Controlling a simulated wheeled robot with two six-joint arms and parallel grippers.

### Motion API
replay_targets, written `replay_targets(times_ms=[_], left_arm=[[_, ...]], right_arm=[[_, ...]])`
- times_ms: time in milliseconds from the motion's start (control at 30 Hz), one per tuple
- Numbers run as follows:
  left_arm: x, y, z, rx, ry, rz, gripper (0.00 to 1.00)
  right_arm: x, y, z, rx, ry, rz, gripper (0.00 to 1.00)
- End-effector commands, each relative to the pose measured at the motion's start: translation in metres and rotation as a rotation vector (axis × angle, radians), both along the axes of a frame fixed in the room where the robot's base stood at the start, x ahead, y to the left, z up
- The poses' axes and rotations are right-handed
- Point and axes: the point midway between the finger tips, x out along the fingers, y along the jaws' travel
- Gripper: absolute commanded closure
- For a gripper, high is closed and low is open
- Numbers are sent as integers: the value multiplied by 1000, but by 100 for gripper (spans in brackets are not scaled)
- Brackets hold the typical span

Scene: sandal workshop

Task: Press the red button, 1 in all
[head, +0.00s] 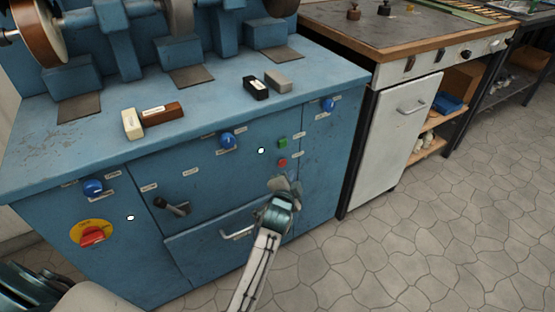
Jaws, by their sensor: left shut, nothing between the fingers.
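The small red button (282,162) sits on the blue front panel of the machine cabinet, below a green button (283,143). A pale label is beside it. My left gripper (284,184) is shut and empty. Its fingertips appear just below the red button in the head view, which stays visible above them. I cannot tell how far the tips are from the panel.
A red rotary switch on a yellow disc (91,233), blue knobs (228,140), a black lever (171,206) and a drawer handle (237,233) are on the front. Blocks (279,81) lie on top. A workbench (398,25) stands right. The stone floor (430,235) is clear.

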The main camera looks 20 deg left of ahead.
Motion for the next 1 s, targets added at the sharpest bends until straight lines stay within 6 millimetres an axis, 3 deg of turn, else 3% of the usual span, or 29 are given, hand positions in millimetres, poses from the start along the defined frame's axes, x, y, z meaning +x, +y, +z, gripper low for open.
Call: replay_targets(times_ms=[233, 1000], left_arm=[[6, 9, 1, 2, 2, -2, 100], [7, 9, 1, 3, 1, -2, 100]], right_arm=[[-2, -3, 5, -25, 43, 9, 48], [-2, -3, 4, -26, 48, 10, 48]])
